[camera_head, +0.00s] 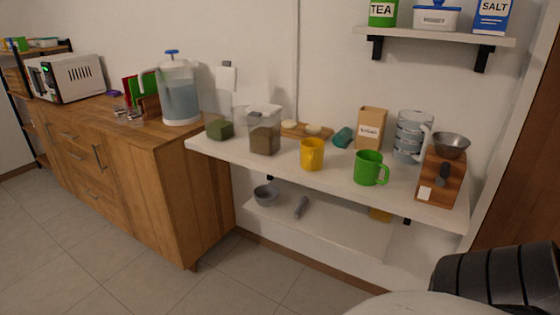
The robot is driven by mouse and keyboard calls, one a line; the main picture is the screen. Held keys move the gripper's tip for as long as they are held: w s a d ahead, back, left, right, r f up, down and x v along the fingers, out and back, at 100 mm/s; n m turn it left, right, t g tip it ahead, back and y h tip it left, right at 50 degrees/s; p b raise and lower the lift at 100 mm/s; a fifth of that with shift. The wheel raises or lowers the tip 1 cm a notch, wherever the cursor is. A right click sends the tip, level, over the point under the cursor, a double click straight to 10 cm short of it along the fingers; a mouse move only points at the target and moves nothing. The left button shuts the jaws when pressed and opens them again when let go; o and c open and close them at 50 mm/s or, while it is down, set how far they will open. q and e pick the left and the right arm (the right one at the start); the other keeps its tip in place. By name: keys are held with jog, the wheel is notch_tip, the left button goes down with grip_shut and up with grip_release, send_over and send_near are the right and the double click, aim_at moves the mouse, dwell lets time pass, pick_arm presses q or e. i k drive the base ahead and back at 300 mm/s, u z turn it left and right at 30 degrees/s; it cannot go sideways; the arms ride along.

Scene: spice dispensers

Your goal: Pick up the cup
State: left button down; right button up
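Two cups stand upright on the white shelf (280,165) by the wall. The yellow cup (311,155) is near the shelf's front edge, at about the middle. The green cup (368,168) stands to its right, with its handle toward the right. I cannot tell from the picture which cup the task names. Neither of my grippers is in view, and nothing is seen touching either cup.
A clear container (264,134) stands left of the yellow cup. Behind are a sugar bag (370,128) and a glass jug (409,138). A wooden grinder (438,182) stands right of the green cup. A lower shelf (330,229) lies beneath. Open floor (130,240) is at left.

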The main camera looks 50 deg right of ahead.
aim_at(313, 149)
jog(key=z, duration=0.15)
jog(key=i, duration=1)
jog(key=z, duration=0.6)
